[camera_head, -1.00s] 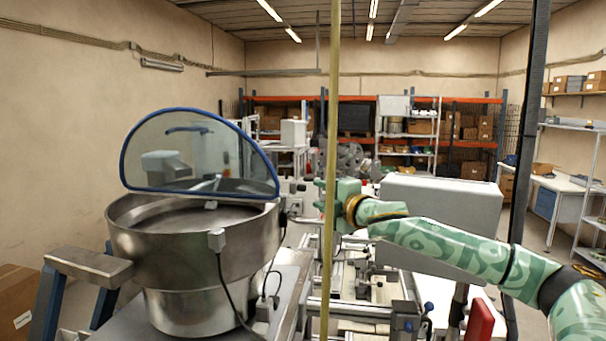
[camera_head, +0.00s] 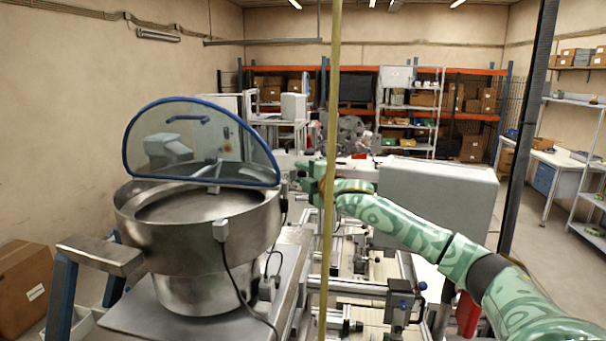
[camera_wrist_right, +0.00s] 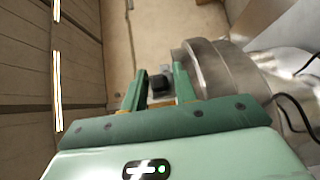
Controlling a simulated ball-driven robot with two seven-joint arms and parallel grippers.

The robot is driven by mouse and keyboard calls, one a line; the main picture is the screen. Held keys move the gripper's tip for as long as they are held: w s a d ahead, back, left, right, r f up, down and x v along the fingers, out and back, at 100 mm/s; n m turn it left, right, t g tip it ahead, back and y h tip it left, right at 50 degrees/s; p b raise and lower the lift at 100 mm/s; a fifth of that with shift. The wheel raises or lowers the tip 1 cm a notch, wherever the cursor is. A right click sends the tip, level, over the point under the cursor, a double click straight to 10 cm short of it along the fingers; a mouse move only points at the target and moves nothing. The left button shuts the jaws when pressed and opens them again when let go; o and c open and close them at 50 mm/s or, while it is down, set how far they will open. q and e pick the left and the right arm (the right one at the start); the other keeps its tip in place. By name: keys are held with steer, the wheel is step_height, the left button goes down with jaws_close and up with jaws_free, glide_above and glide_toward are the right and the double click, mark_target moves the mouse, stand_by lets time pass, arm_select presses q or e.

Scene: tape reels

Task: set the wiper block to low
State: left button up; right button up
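The steel feeder bowl (camera_head: 200,232) with its tilted clear cover (camera_head: 200,140) stands left of centre in the head view. A small grey block (camera_head: 213,172) sits at the back of the bowl, under the cover; I cannot tell if it is the wiper block or how it is set. My right gripper (camera_head: 299,176) is beyond the bowl, to its right, partly hard to make out. In the right wrist view its two green fingers (camera_wrist_right: 160,90) are apart, with a dark block (camera_wrist_right: 158,83) and a grey piece showing in the gap. My left gripper is not in view.
A thin upright pole (camera_head: 331,200) stands in front of my right arm. A large grey box-shaped housing (camera_head: 440,195) is behind the arm on the right. A cardboard box (camera_head: 24,275) is at lower left. The bowl also shows close by in the wrist view (camera_wrist_right: 215,68).

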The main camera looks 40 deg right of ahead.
jaws_close()
step_height(320, 180, down, 4)
steer(key=shift+r+b, duration=0.2)
steer(key=shift+b, duration=0.7)
steer(key=o, duration=0.6)
jaws_free()
